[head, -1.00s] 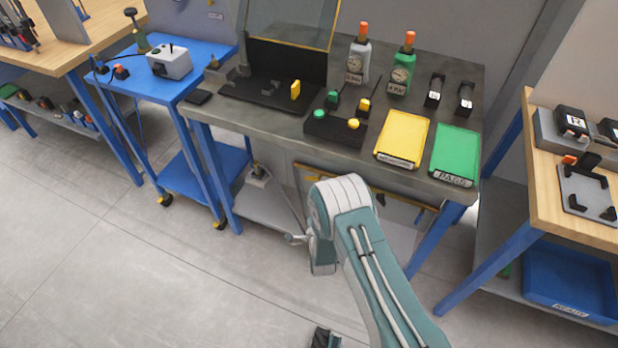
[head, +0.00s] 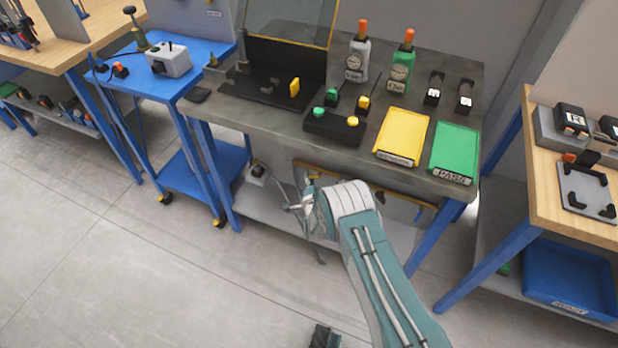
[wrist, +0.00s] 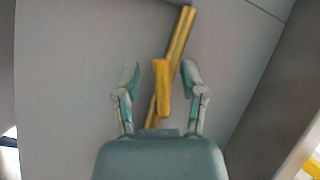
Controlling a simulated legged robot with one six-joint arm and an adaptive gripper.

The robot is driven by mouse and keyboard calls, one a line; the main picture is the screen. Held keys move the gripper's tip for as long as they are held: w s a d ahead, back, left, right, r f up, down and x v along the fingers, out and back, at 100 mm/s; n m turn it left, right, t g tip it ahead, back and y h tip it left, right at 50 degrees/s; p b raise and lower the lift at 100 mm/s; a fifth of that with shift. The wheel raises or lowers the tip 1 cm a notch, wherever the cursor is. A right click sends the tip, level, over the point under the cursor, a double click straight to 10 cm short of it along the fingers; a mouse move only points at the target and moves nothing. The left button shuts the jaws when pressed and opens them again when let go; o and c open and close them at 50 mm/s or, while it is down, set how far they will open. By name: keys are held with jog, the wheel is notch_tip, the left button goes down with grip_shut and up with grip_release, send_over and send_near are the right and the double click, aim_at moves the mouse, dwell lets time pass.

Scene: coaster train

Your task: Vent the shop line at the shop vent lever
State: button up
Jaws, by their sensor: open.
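A yellow lever handle (wrist: 162,90) stands between the two fingers of my gripper (wrist: 160,70) in the wrist view. My gripper is open, with a gap on both sides of the handle. A brass-yellow pipe (wrist: 181,40) runs slanted behind the handle against a grey wall. In the head view, my gripper (head: 309,196) is low beneath the front edge of the dark bench, left of my forearm. Part of a yellow pipe (head: 400,201) shows under the bench there. The lever cannot be clearly made out in the head view, and my arm hides part of that area.
The dark bench (head: 240,120) above carries a yellow tray (head: 403,135), a green tray (head: 456,147), a button box (head: 330,124) and two gauges. A blue cart (head: 125,80) stands left, a wooden bench (head: 560,215) right. The floor in front is clear.

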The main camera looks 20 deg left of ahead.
grip_shut()
jog(key=m+t, duration=0.1)
jog(key=m, duration=0.1)
jog(key=r+m, duration=0.1)
jog(key=m, duration=0.1)
jog(key=shift+a+t+y, duration=0.1)
jog(key=shift+t+y, duration=0.2)
jog(key=shift+t, duration=0.1)
grip_release()
jog(key=v, duration=1.2)
